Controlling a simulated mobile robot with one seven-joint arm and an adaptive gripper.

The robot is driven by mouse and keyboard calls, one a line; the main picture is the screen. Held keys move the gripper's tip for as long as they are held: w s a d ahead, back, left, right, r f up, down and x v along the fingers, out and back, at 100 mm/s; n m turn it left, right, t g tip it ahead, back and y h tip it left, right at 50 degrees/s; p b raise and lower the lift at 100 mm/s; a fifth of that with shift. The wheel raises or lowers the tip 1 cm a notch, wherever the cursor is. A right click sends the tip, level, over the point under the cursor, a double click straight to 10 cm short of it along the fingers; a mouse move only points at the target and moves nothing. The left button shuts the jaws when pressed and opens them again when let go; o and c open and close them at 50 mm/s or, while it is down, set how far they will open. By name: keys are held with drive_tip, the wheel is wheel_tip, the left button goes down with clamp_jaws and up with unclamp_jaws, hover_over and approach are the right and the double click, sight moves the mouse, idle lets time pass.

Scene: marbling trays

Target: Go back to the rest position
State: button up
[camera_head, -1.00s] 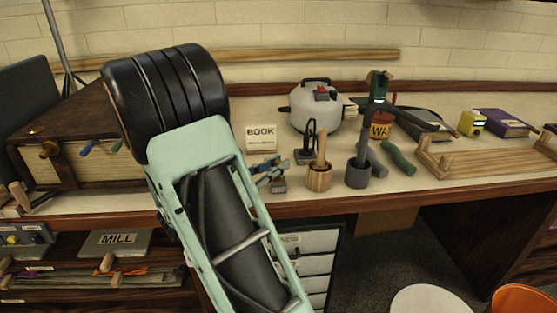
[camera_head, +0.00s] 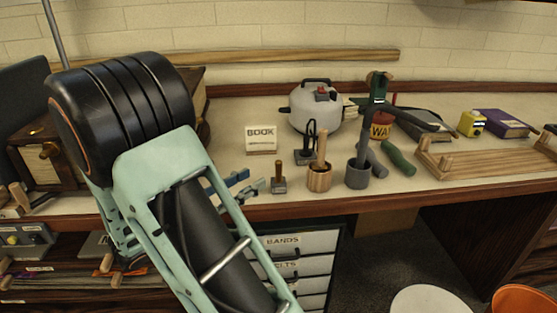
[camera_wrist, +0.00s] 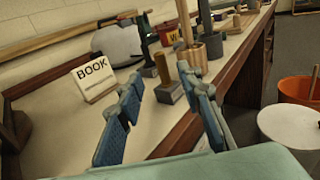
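My gripper (camera_wrist: 163,86) is open, with its two blue-padded fingers spread apart and nothing held between them. In the head view its blue fingers (camera_head: 238,185) show beside my arm, above the bench's front edge; the rest of the hand is hidden behind the arm. A small wooden-handled block (camera_head: 279,181) stands upright on the bench just right of the fingers. In the wrist view this block (camera_wrist: 166,82) appears beyond and between the fingers, apart from them.
A BOOK card (camera_head: 261,140) stands behind the fingers. A grey pot (camera_head: 314,108), wooden cup (camera_head: 319,179), dark mug (camera_head: 358,174) and wooden rack (camera_head: 480,158) are on the bench (camera_head: 225,132). A wooden press (camera_head: 40,165) is left, partly behind my arm. Drawers (camera_head: 300,262) are below.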

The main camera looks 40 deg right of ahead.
drive_tip(key=shift+s+a, duration=0.15)
drive_tip(key=shift+a, duration=1.05)
